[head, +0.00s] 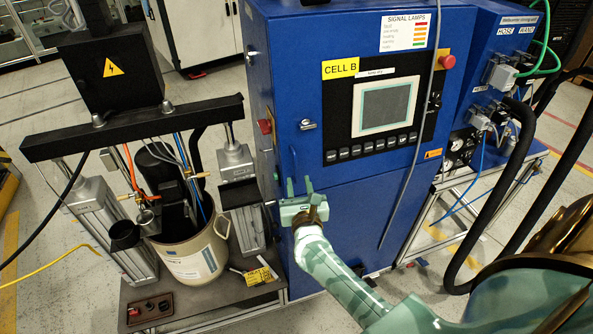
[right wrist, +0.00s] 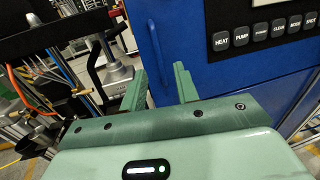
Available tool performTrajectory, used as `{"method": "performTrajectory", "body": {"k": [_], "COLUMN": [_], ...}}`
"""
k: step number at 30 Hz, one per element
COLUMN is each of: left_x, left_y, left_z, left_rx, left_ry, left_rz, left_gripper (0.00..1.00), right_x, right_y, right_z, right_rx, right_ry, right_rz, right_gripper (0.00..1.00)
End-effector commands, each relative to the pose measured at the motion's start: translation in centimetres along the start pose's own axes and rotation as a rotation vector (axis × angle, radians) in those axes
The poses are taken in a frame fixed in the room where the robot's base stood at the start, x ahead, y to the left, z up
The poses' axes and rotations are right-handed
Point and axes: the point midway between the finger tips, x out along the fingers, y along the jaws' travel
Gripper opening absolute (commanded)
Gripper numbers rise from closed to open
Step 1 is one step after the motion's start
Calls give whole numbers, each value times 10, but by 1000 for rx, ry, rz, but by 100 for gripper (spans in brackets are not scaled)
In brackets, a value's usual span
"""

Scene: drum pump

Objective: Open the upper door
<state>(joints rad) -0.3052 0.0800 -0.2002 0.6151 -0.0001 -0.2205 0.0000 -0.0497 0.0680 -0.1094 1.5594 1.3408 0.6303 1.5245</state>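The upper door (head: 352,178) is the blue front panel of the CELL B cabinet, with a screen (head: 385,107) and a row of buttons. It looks shut. A small metal latch (head: 307,124) sits near its left edge. My right gripper (head: 299,184) is in front of the cabinet's lower left part, below the latch. In the right wrist view its two green fingers (right wrist: 160,82) are apart with nothing between them. The blue door (right wrist: 225,70) shows beyond the fingers there, with buttons at the right. The latch is not visible in that view. My left gripper is not in view.
A drum pump with a beige bucket (head: 190,262) and black crossbar (head: 135,128) stands left of the cabinet. A red knob (head: 265,126) sticks out from the cabinet's left side. A grey cable (head: 408,150) hangs across the front. Thick black hoses (head: 510,165) are at the right.

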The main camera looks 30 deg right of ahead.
Motion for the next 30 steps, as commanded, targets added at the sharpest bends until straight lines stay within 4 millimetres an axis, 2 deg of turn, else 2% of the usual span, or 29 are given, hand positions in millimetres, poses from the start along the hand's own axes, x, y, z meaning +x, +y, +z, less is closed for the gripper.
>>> {"method": "performTrajectory", "body": {"k": [3,7,12,19,22,23,30], "left_x": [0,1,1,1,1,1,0], "left_y": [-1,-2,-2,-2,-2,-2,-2], "left_z": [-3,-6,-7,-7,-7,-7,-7], "left_rx": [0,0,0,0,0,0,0], "left_ry": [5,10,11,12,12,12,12], "left_rz": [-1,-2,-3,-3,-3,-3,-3], "left_gripper": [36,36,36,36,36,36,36], "right_x": [24,41,49,49,49,49,48], "right_y": [0,0,0,0,0,0,0], "right_z": [1,0,0,0,0,0,0], "right_rx": [-1,-3,-2,-2,-2,-3,-2], "right_ry": [-2,-1,0,0,0,0,0], "right_rz": [0,0,1,1,1,1,5], "right_gripper": [31,31,31,31,3,0,0]}}
